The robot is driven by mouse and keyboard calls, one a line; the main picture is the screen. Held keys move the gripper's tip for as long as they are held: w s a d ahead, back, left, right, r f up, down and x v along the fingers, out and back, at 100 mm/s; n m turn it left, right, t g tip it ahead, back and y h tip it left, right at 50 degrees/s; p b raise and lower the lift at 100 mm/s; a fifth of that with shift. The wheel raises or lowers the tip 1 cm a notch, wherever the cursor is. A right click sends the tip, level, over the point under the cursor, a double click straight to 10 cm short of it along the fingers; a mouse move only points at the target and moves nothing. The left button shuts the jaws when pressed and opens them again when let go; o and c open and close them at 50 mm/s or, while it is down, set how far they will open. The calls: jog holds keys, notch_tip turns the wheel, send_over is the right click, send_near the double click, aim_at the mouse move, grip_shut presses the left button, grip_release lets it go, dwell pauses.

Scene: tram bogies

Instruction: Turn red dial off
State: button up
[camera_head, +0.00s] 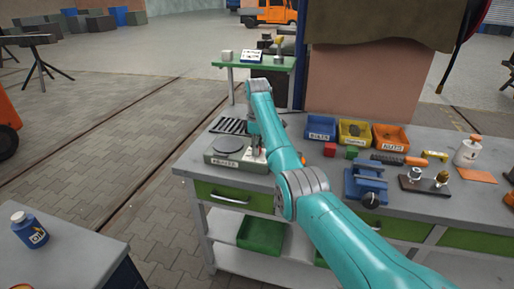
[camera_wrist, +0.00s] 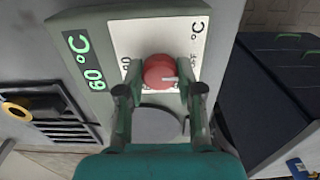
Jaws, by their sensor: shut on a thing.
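The red dial (camera_wrist: 160,72) is a round knob with a white pointer mark, set on a white scale plate with °C lettering. The mark points toward the right of the wrist view. A green display (camera_wrist: 82,60) beside it reads 60 °C. My gripper (camera_wrist: 160,82) has one finger on each side of the dial and is shut on it. In the head view my gripper (camera_head: 257,153) reaches down at the right side of the grey hotplate unit (camera_head: 212,156) on the workbench. The dial is hidden there behind my arm.
Yellow, blue and orange bins, a blue vise (camera_head: 364,182) and a white bottle (camera_head: 467,152) stand on the workbench (camera_head: 325,190) to the right. A slotted rack (camera_head: 230,125) lies behind the hotplate. A blue bottle (camera_head: 30,230) stands on another table at the lower left.

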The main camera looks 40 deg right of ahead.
dwell(0.5)
jog(key=o, duration=1.2)
jog(key=shift+c, duration=0.2)
jog(key=shift+r, duration=0.1)
notch_tip(320, 180, up, 7)
jog(key=shift+r, duration=0.15)
